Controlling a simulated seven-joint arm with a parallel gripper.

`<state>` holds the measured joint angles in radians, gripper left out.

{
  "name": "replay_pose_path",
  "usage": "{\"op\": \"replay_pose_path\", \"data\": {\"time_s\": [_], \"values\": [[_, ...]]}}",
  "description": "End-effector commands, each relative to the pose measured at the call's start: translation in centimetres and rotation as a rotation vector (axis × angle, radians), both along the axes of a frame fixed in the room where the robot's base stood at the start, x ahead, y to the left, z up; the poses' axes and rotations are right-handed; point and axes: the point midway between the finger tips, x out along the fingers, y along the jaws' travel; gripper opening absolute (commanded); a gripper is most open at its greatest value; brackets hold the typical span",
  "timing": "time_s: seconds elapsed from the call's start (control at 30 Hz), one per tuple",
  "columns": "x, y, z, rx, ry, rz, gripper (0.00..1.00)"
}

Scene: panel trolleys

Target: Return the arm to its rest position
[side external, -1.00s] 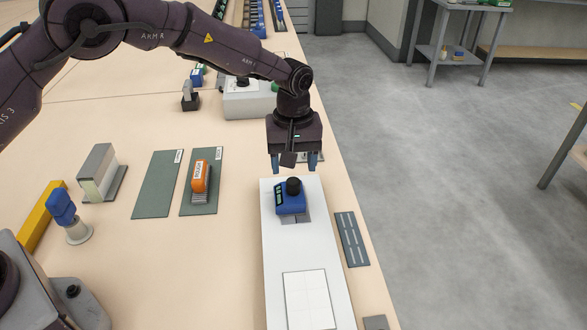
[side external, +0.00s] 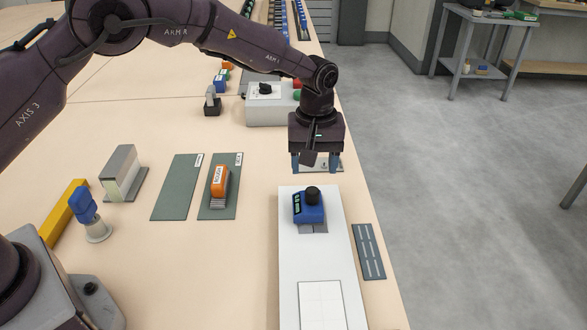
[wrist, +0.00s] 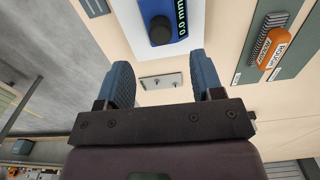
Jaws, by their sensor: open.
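My gripper (side external: 317,162) hangs pointing down above the far end of a white board (side external: 305,262). Its two blue fingers are spread apart with nothing between them. A blue gauge (side external: 308,208) with a black knob and a dark display stands on the board, just nearer than the gripper and apart from it. In the wrist view my gripper (wrist: 165,75) is also open and empty, and the gauge (wrist: 162,14) shows at the top, cut by the frame edge, its display reading 0.0 mm.
An orange brush (side external: 219,182) lies on a green mat left of the board. A grey box with a black knob (side external: 268,104) stands behind my gripper. A dark slotted strip (side external: 369,252) lies right of the board. The table's right edge is close, with open floor beyond.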

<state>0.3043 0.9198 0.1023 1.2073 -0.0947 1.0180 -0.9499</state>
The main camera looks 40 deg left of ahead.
Motion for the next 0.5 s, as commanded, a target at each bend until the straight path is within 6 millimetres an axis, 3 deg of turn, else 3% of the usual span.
{"op": "replay_pose_path", "data": {"time_s": [0.07,0.13,0.2,0.5], "values": [[0.0,0.0,-0.1,0.001,-0.001,-0.058,0.61],[-1.2,0.5,-1.3,0.012,0.034,-0.139,0.61],[-2.8,1.0,-1.3,0.015,0.062,-0.231,0.61],[-8.9,4.2,6.0,-0.009,0.031,-0.506,0.61]]}}
